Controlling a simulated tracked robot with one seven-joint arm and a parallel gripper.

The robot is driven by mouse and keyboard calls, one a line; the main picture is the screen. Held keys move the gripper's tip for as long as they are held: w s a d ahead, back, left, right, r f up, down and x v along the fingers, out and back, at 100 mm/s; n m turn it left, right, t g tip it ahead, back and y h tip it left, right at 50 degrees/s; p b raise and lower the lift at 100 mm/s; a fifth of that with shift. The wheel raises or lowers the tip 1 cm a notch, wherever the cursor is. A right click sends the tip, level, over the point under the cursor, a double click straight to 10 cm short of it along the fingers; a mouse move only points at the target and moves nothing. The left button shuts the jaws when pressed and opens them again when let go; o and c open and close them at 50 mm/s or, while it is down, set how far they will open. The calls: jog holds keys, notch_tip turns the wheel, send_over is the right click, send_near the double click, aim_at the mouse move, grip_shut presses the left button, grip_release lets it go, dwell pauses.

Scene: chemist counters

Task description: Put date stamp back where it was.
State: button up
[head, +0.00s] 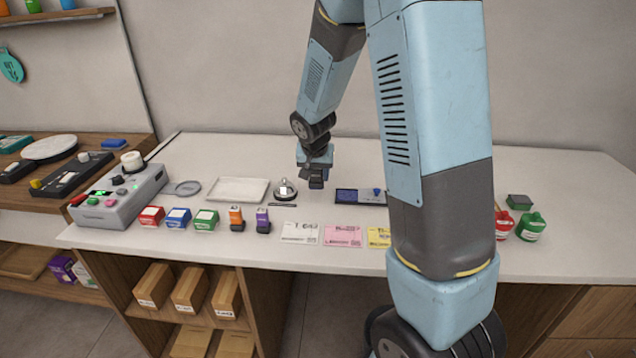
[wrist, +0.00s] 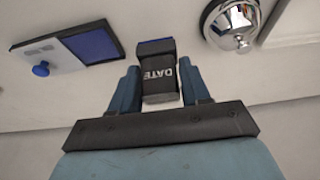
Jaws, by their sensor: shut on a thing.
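My gripper (head: 316,172) is shut on the date stamp (wrist: 158,72), a dark block with a blue band and white "DATE" lettering. In the wrist view the stamp sits between the two blue fingers (wrist: 158,88). In the head view the stamp (head: 316,183) shows as a small dark block under my gripper, above the back middle of the counter. It appears to be off the counter, between the bell (head: 285,191) and the blue ink pad (head: 355,196). The ink pad also shows at the left of the wrist view (wrist: 92,45).
Orange (head: 236,218) and purple (head: 263,220) stamps stand near the front, beside small coloured boxes (head: 178,218). White (head: 300,232) and pink (head: 342,236) cards lie along the front. A white tray (head: 238,181) lies left of the bell. My arm hides part of the counter's right side.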

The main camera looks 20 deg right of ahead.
aim_at(316, 182)
jog(key=shift+w+f, duration=0.2)
jog(key=shift+f, duration=1.55)
jog(key=shift+f, duration=0.1)
jog(key=o, duration=0.9)
jog(key=shift+c, duration=0.2)
